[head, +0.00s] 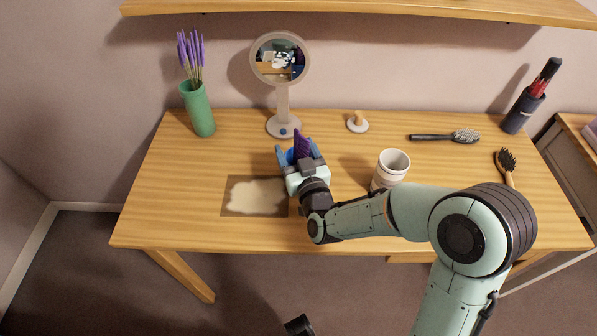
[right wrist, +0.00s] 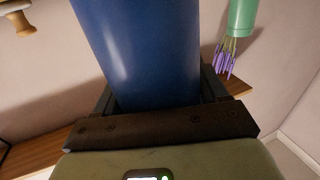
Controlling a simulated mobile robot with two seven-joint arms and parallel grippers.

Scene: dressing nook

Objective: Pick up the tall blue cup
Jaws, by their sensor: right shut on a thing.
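The tall blue cup fills the upper middle of the right wrist view (right wrist: 140,50) as a smooth dark blue wall. My right gripper (head: 297,157) is shut on it, with a finger on each side of the cup in the right wrist view. In the head view the gripper hides most of the cup, and only a little blue (head: 290,154) shows beside a purple pointed thing (head: 302,145). I cannot tell whether the cup's base touches the table.
On the wooden table (head: 225,158) stand a green vase (head: 198,110) of purple flowers, a round mirror (head: 284,105), a small knobbed stand (head: 357,123), a pale cup (head: 393,165) and a dark holder (head: 522,112). Two brushes (head: 445,136) (head: 507,163) lie right. A pale-patterned mat (head: 229,204) lies front left.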

